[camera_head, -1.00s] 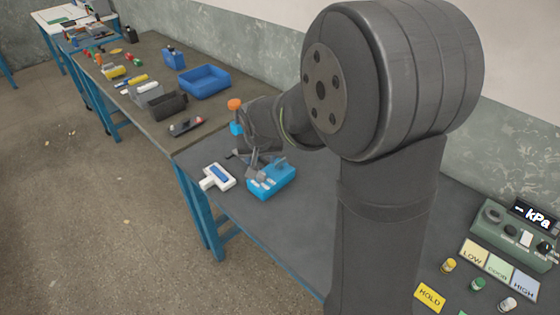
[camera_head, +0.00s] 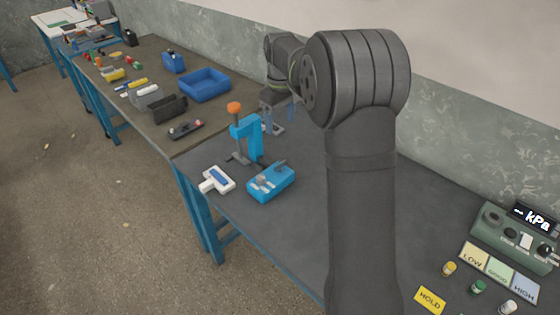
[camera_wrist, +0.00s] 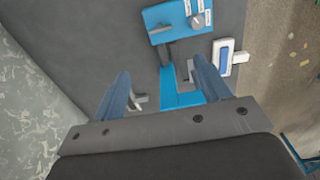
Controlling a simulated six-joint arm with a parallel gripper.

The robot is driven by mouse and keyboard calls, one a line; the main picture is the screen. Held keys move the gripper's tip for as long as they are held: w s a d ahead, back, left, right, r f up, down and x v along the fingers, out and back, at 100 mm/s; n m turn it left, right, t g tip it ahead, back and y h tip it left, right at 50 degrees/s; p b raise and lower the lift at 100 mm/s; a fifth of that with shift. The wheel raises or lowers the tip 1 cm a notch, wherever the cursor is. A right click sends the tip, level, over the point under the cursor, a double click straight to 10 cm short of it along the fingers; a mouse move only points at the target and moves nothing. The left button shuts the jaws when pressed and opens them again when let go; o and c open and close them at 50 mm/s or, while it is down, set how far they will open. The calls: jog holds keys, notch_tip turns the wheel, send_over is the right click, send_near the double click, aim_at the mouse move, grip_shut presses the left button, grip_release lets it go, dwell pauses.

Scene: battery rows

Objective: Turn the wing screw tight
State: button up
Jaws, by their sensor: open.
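A blue box (camera_head: 270,184) lies on the dark bench. It also shows at the top of the wrist view (camera_wrist: 178,22). A grey winged knob (camera_wrist: 198,20) stands on its top between white labels, and looks like the wing screw; its small size hides how tight it is. My gripper (camera_head: 281,117) is open, behind and above the blue box in the head view. In the wrist view its two fingers (camera_wrist: 168,88) stand wide apart. The knob is beyond the fingertips, with no contact.
A blue upright stand (camera_head: 246,128) with an orange knob (camera_head: 234,107) is close to my gripper. A white T-shaped device (camera_head: 216,180) lies left of the box. A green kPa gauge unit (camera_head: 515,235) sits far right.

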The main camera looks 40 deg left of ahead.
aim_at(280, 164)
notch_tip(280, 164, down, 16)
jog(key=shift+f, duration=0.25)
jog(key=shift+c, duration=0.4)
jog(key=c, duration=0.9)
